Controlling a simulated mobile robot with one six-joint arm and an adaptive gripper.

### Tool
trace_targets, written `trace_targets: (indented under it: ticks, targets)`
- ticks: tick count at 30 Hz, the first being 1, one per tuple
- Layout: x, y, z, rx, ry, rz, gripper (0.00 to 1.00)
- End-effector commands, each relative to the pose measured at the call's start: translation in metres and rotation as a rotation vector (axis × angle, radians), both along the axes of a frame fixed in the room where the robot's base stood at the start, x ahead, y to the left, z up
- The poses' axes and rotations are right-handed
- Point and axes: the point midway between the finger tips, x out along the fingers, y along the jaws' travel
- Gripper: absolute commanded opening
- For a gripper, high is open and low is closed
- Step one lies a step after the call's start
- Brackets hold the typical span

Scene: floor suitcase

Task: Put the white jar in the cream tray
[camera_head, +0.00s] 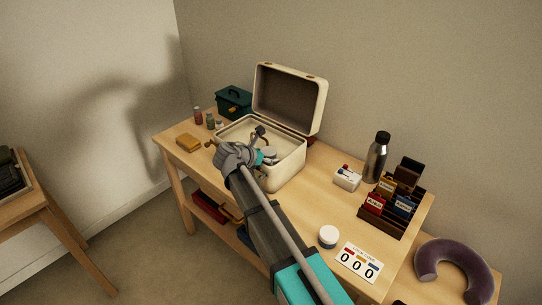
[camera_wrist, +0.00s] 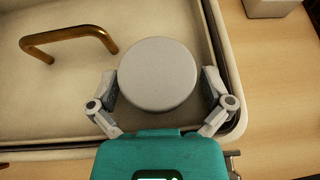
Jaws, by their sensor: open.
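A white jar (camera_wrist: 158,74), seen from above by its round pale lid, is in the right front corner of the cream tray (camera_wrist: 60,75), which has a brass handle. In the head view the jar (camera_head: 269,152) is partly hidden by my gripper, and the tray (camera_head: 238,130) shows in the open cream case. My gripper (camera_wrist: 160,92) is open, with one finger on each side of the jar. Contact between fingers and jar is not clear. In the head view my gripper (camera_head: 265,147) is over the case's front part.
The case lid (camera_head: 290,97) stands open behind. A steel bottle (camera_head: 376,158) and a brown rack (camera_head: 395,207) are at right. A teal box (camera_head: 234,101) is behind left.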

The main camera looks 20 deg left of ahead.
Motion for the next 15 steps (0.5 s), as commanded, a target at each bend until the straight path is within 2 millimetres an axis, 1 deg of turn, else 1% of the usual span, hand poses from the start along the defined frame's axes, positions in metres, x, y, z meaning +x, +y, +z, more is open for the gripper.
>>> trace_targets:
  ticks: [1,15]
  targets:
    - [-0.001,-0.003,0.005,-0.001,0.003,-0.007,1.00]
    - [-0.062,0.032,0.046,-0.002,-0.002,0.000,1.00]
